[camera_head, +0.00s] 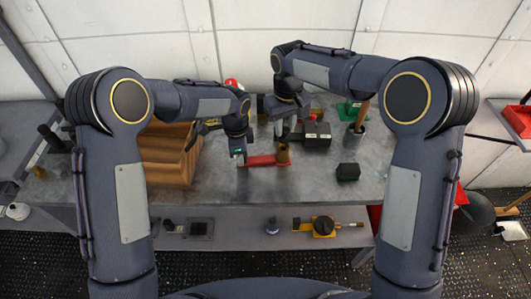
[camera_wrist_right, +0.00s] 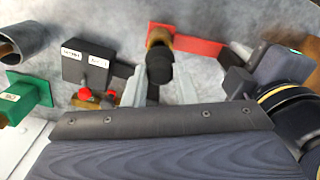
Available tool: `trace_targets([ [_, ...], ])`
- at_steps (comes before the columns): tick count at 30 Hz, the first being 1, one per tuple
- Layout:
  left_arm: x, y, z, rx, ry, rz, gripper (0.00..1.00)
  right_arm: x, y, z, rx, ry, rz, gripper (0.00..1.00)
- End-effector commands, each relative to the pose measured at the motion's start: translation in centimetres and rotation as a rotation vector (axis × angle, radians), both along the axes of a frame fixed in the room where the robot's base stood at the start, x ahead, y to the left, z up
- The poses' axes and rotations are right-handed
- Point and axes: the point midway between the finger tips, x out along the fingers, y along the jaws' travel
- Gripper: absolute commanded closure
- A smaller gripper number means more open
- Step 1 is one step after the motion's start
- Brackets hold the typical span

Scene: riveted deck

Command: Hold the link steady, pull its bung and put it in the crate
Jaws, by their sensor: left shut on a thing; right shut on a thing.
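The red link (camera_head: 262,160) lies level above or on the grey bench, with a brass-coloured boss (camera_head: 283,154) at its right end. My left gripper (camera_head: 240,160) is shut on the link's left end. The link also shows in the right wrist view (camera_wrist_right: 200,45). My right gripper (camera_wrist_right: 159,88) is shut on a black round bung (camera_wrist_right: 159,66), which stands over the boss. I cannot tell whether the bung still sits in it. A brown wooden box (camera_head: 165,160), possibly the crate, stands left of my left gripper.
A black labelled box (camera_head: 317,134) stands just right of my right gripper. A small dark block (camera_head: 348,171) and a grey cup (camera_head: 356,133) with a wooden handle are further right. The bench front between link and block is clear. A lower shelf holds a yellow tool (camera_head: 323,226).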

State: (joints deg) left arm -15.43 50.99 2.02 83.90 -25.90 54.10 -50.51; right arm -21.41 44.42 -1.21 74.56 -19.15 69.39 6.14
Motion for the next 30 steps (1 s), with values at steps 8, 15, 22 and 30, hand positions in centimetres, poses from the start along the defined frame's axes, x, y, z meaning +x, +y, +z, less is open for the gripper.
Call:
trace_targets([
  [8, 0.0, 0.0, 0.0, 0.0, 0.0, 0.001, 1.0, 0.0, 0.0, 0.9, 0.0, -0.001, 0.001, 0.99],
  [15, 0.0, 0.0, 0.0, 0.0, 0.0, 0.001, 1.0, 0.0, 0.0, 1.5, 0.0, -0.001, 0.001, 0.99],
  [22, 0.0, 0.0, 0.0, 0.0, 0.0, 0.0, 1.0, 0.0, 0.0, 1.6, 0.0, 0.0, 0.001, 0.99],
  [30, 0.0, 0.0, 0.0, 0.0, 0.0, 0.0, 0.51, 0.0, 0.0, 1.6, 0.0, 0.0, 0.001, 0.99],
])
